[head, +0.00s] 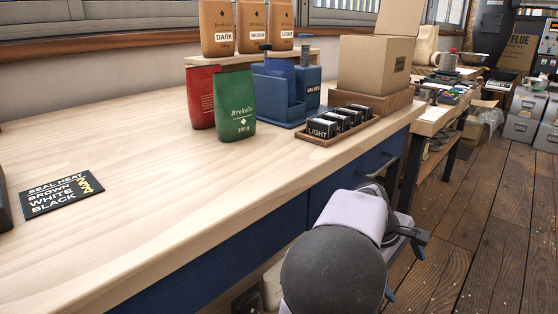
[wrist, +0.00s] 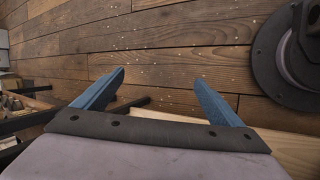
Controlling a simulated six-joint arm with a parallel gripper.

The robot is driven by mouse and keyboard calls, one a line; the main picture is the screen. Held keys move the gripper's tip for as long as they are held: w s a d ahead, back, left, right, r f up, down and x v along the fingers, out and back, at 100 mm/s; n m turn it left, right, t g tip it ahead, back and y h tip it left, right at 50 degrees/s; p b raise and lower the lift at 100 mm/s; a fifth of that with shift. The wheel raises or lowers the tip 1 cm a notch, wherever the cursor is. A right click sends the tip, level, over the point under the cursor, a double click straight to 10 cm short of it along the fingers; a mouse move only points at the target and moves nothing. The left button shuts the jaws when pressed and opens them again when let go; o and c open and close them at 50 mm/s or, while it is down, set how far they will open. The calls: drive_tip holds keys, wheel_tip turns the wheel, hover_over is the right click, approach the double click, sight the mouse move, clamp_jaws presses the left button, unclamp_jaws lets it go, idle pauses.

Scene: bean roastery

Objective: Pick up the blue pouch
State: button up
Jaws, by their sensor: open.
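A red pouch (head: 201,97) and a green pouch (head: 235,104) stand upright on the workbench (head: 150,170) in the head view. Just right of them is a blue holder (head: 272,105) with a blue box labelled VALVES (head: 313,90). My gripper (head: 405,273) is beyond the bench's front edge at the lower right, well away from the pouches. In the wrist view my gripper (wrist: 159,78) has its blue fingers spread apart with nothing between them, over the plank floor (wrist: 150,40).
Brown pouches (head: 251,25) stand on a raised shelf at the back. A wooden tray of small labelled boxes (head: 340,124) and a cardboard box (head: 375,64) occupy the bench's right end. A black sign (head: 62,193) lies at left. The bench middle is clear.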

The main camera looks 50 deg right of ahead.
drive_tip(key=w+d+r+m+t+h+p, duration=0.1)
drive_tip(key=w+d+r+m+p, duration=0.3)
drive_tip(key=r+p, duration=0.75)
drive_tip(key=w+d+r+m+t+h+p, duration=0.1)
drive_tip(key=d+r+m+p, duration=0.4)
drive_tip(key=r, duration=1.1)
drive_tip(key=w+d+r+m+t+h+p, duration=0.1)
drive_tip(key=w+d+r+m+h+p, duration=0.3)
drive_tip(key=r+p, duration=0.8)
drive_tip(key=w+a+r+t+y+p, duration=0.1)
drive_tip(key=w+a+r+p, duration=0.3)
drive_tip(key=w+r, duration=0.25)
drive_tip(key=w+a+r+n+t+y+p, duration=0.1)
drive_tip(key=w+a+r+p, duration=0.25)
drive_tip(key=w+r, duration=0.3)
drive_tip(key=w+a+r+t+y+p, duration=0.1)
drive_tip(key=w+a+r+p, duration=0.3)
drive_tip(key=w, duration=0.4)
drive_tip(key=m+g+y+p, duration=0.2)
drive_tip(key=m+y+p, duration=0.15)
drive_tip(key=p, duration=1.15)
hover_over(278, 70)
drive_tip(key=a, duration=0.2)
wheel_tip(278, 70, down, 9)
drive_tip(key=shift+m, duration=0.25)
drive_tip(key=shift+p+x, duration=1.95)
drive_tip(key=shift+x, duration=1.7)
drive_tip(key=shift+w, duration=0.1)
